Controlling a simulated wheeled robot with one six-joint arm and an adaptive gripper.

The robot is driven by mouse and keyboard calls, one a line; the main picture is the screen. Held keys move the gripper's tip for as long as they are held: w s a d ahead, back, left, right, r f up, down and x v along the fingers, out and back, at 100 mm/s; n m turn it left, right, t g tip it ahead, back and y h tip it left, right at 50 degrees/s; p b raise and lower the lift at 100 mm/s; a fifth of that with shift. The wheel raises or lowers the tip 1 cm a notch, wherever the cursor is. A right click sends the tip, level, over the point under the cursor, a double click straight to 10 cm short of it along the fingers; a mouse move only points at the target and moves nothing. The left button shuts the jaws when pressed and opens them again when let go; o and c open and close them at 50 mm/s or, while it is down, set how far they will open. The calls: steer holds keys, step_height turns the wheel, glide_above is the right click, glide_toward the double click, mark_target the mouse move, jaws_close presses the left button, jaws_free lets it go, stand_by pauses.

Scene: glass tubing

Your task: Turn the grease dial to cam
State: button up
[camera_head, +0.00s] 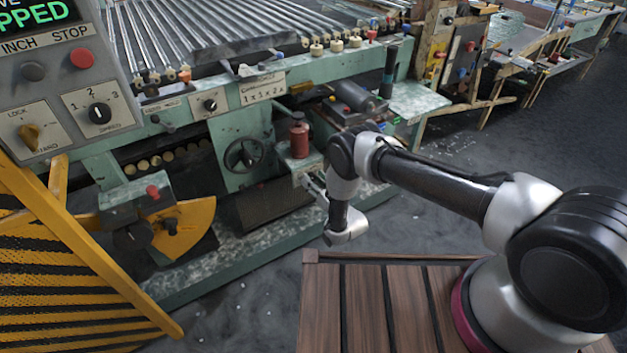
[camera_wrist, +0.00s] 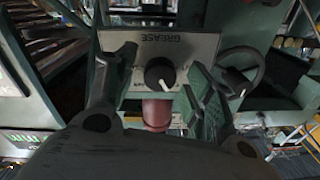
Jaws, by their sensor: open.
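The grease dial (camera_wrist: 160,73) is a round black knob with a white pointer on a pale plate (camera_wrist: 190,45) marked GREASE, seen upside down in the wrist view. The pointer slants toward the lower right of that picture. Small position words beside the knob are too blurred or covered to read surely. My gripper (camera_wrist: 161,62) is open, with one finger on each side of the knob; I see no contact with it. In the head view my gripper (camera_head: 314,188) is by the machine's front, below the red cylinder (camera_head: 299,140), and the dial's face cannot be made out.
The red cylinder (camera_wrist: 156,113) stands close by the dial plate. A handwheel (camera_head: 243,155) is to the left. Further left are a speed knob (camera_head: 99,113), a lock switch (camera_head: 30,137) and a yellow mesh guard (camera_head: 80,270). Floor shows below the machine.

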steer(key=v, duration=1.1)
steer(key=shift+s, duration=0.15)
steer(key=shift+d, duration=0.15)
